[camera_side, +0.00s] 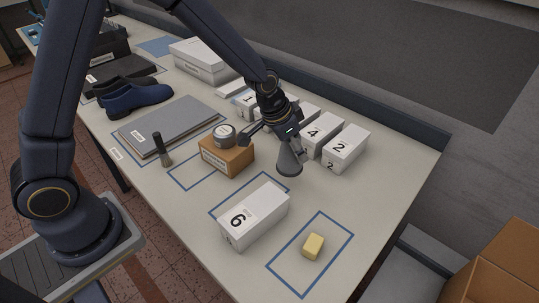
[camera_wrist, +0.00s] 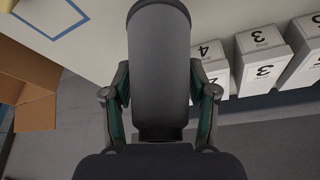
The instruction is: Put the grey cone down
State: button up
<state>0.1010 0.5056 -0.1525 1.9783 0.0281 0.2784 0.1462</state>
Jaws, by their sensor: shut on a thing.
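The grey cone (camera_side: 289,161) is upright, wide end down, over the table between the box marked 6 and the row of white boxes. My gripper (camera_side: 286,141) is shut on its narrow upper part. In the wrist view the cone (camera_wrist: 159,65) fills the middle, with the fingers of my gripper (camera_wrist: 160,108) on both sides of it. I cannot tell whether its base touches the table.
White boxes marked 4 (camera_side: 321,135) and 2 (camera_side: 345,149) stand close behind the cone. A brown box (camera_side: 227,156) with a round tin (camera_side: 222,135) is to the left. Box 6 (camera_side: 255,215) and a yellow block (camera_side: 313,246) are in front. Bare table (camera_side: 365,200) lies to the right.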

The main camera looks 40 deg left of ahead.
jog(key=w+f, duration=0.2)
jog(key=f, duration=0.1)
jog(key=shift+w+d, duration=0.3)
jog(key=shift+w, duration=0.1)
jog(key=shift+f, duration=1.65)
jog(key=shift+f, duration=0.1)
jog(key=o, duration=1.3)
jog(key=shift+o, duration=0.2)
